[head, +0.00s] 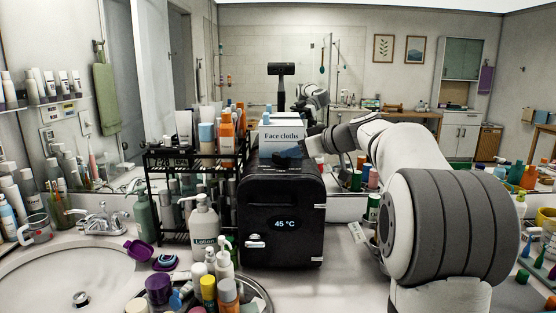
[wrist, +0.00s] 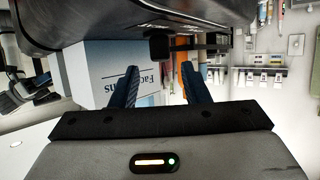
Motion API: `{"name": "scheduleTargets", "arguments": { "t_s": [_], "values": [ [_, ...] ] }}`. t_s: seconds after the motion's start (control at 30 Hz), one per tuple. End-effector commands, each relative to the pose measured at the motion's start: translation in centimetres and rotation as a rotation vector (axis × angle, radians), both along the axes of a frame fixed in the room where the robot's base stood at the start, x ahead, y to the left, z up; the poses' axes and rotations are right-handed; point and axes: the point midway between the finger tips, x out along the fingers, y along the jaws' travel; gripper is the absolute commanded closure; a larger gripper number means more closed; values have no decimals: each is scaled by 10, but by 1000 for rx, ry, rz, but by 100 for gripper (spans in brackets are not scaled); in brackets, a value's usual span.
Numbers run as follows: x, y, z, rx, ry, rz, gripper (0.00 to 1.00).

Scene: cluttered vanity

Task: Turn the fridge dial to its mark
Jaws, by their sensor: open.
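No mark can be made out. My gripper (wrist: 159,70) is open and empty, its two blue fingers apart and short of that block. In the head view, my arm reaches over the fridge from the right.
A white face cloths box (head: 282,134) stands at the fridge top, close behind my fingers. A black rack (head: 160,160) of bottles and a lotion bottle (head: 203,225) are to the left. Several bottles stand on a tray (head: 262,293) in front. A mirror is behind.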

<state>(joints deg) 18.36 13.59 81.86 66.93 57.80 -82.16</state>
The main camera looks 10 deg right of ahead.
Motion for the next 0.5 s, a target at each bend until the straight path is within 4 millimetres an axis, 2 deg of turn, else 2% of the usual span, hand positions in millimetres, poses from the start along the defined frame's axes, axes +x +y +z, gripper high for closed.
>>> {"name": "scheduleTargets", "arguments": {
  "t_s": [0.23, 0.5],
  "values": [
    [28, 24, -14, 0, 3, 0, 58],
    [39, 32, -21, -1, 3, -2, 58]
  ]
}}
